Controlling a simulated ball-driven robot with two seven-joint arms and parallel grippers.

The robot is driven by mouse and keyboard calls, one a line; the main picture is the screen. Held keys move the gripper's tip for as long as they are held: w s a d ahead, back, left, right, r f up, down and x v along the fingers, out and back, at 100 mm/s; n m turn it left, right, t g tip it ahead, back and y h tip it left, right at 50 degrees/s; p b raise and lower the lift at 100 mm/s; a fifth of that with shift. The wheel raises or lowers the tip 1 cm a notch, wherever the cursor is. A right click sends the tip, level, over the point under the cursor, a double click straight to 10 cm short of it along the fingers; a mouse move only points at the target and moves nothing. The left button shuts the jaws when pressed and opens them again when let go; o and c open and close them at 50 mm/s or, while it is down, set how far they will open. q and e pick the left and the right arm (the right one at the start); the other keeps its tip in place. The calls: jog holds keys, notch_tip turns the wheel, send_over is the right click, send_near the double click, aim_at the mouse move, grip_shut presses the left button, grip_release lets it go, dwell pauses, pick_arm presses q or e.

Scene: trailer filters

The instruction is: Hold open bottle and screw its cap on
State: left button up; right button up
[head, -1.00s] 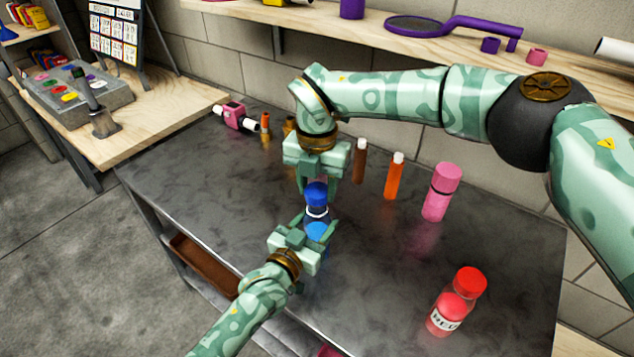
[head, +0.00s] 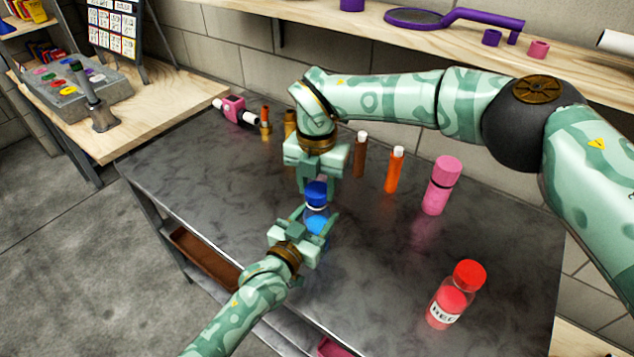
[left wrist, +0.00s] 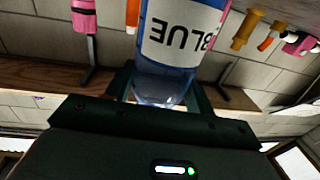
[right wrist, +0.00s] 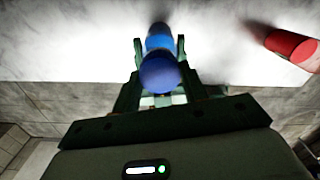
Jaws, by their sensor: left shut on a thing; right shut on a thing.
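A clear bottle of blue liquid (head: 316,222) stands upright above the dark metal table. Its label reading BLUE (left wrist: 178,38) shows in the left wrist view. My left gripper (head: 318,240) is shut on the bottle's lower body. The blue cap (head: 316,192) is over the bottle's mouth; it also shows in the right wrist view (right wrist: 159,74). My right gripper (head: 316,184) is shut on the cap from above. A white ring shows just under the cap. The frames do not show whether the cap's thread is engaged.
A red bottle with red cap (head: 455,295) stands front right on the table (head: 385,260). A pink bottle (head: 441,185), an orange tube (head: 394,170) and a brown tube (head: 360,155) stand toward the back. A pink-and-white item (head: 234,110) lies back left.

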jog(key=shift+f, duration=0.35)
jog(key=m, duration=0.5)
jog(key=shift+m, duration=0.3)
jog(key=m, duration=1.7)
jog(key=shift+w, duration=0.1)
jog(key=o, duration=0.9)
